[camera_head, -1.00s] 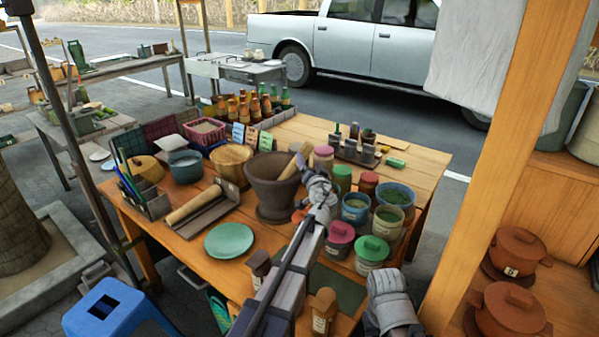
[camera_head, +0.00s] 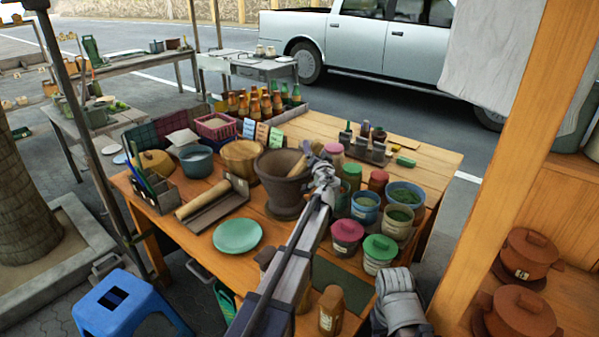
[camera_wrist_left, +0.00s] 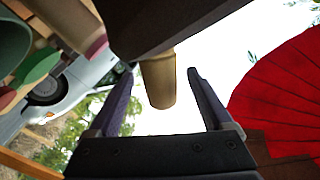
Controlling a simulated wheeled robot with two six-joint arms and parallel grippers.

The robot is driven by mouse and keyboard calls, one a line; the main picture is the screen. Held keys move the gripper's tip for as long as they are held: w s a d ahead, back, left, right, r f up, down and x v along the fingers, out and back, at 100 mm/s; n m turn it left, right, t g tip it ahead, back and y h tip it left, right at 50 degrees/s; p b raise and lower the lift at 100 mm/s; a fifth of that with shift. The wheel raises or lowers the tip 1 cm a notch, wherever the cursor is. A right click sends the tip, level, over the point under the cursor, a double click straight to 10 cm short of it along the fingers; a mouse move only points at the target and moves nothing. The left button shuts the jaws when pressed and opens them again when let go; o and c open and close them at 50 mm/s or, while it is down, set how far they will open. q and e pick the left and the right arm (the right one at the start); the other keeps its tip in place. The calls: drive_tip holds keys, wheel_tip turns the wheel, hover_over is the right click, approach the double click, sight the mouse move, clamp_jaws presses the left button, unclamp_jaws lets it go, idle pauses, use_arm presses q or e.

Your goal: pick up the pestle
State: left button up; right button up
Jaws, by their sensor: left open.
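The pestle (camera_head: 298,167) is a tan rod leaning to the right in the dark brown clay mortar (camera_head: 284,200); its lower end is hidden inside the bowl. My left gripper (camera_head: 312,152) is at the pestle's upper end, partly covering it in the head view. In the left wrist view, the pestle's rounded end (camera_wrist_left: 160,82) shows between the two spread fingers of my left gripper (camera_wrist_left: 158,84), with gaps on both sides. The dark mortar rim (camera_wrist_left: 165,20) fills the top. A grey part of my right arm shows at the bottom right; its fingers cannot be made out.
Jars (camera_head: 366,208) stand close right of the mortar. A wooden pot (camera_head: 242,158), a rolling-pin-like rod (camera_head: 203,199) and a green plate (camera_head: 237,236) are on its left. Bottles (camera_head: 262,105) stand behind. A wooden post (camera_head: 495,170) rises at the right.

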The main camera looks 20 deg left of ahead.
use_arm(q)
drive_tip(key=shift+w+a, duration=0.25)
drive_tip(key=shift+w, duration=0.4)
drive_tip(key=shift+s, duration=0.1)
drive_tip(key=shift+c, duration=0.2)
clamp_jaws()
